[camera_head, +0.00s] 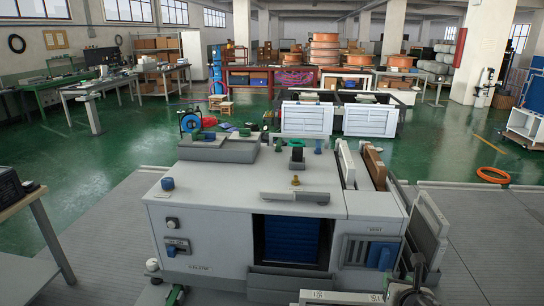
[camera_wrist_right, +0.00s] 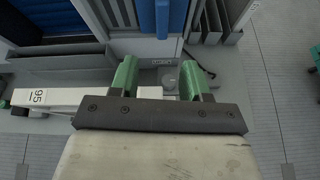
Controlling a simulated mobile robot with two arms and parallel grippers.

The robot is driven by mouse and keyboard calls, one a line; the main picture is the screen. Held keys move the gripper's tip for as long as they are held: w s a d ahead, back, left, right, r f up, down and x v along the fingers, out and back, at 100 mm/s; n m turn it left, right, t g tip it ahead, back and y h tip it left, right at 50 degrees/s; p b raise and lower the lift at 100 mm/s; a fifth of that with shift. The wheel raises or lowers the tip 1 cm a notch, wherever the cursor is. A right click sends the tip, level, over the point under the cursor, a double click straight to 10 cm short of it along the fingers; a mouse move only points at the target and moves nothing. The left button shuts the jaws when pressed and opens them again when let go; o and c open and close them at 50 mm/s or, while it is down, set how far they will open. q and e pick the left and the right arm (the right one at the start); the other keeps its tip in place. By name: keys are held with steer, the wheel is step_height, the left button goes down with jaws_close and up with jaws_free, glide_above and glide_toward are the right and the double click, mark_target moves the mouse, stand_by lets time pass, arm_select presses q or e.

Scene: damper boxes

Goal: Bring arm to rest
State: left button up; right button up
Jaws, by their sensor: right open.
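My right gripper (camera_wrist_right: 159,76) shows in the right wrist view as two green fingers on a dark bar. They are apart, with nothing clamped between them. Below them in depth are the front of a grey machine (camera_head: 240,205) and a pale bar (camera_wrist_right: 60,97) marked with a number. In the head view, dark parts stand at the bottom edge, right of centre, in front of the machine; the gripper's fingers cannot be made out there. My left gripper is not clearly in view.
The machine has a dark blue front opening (camera_head: 291,240), knobs and blue handles, and upright panels at its right side. Two white louvred boxes (camera_head: 307,118) stand behind it. An orange ring (camera_head: 493,175) lies on the floor at the right. A workbench (camera_head: 20,205) stands at the left.

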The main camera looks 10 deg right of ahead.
steer(key=s+a+f+m+g+y, duration=0.2)
steer(key=s+a+f+m+g, duration=0.3)
steer(key=s+a+m, duration=0.9)
steer(key=s+a+m+g+y, duration=0.1)
steer(key=s+a+m+g, duration=0.25)
steer(key=s+m, duration=1.25)
step_height(320, 180, down, 32)
steer(key=s+g+b, duration=0.2)
steer(key=b, duration=0.2)
steer(key=s+d+f+g+b, duration=0.1)
steer(key=s+d+f+b, duration=0.1)
steer(key=s+f, duration=1.3)
steer(key=shift+d+f, duration=0.55)
steer(key=shift+f, duration=0.1)
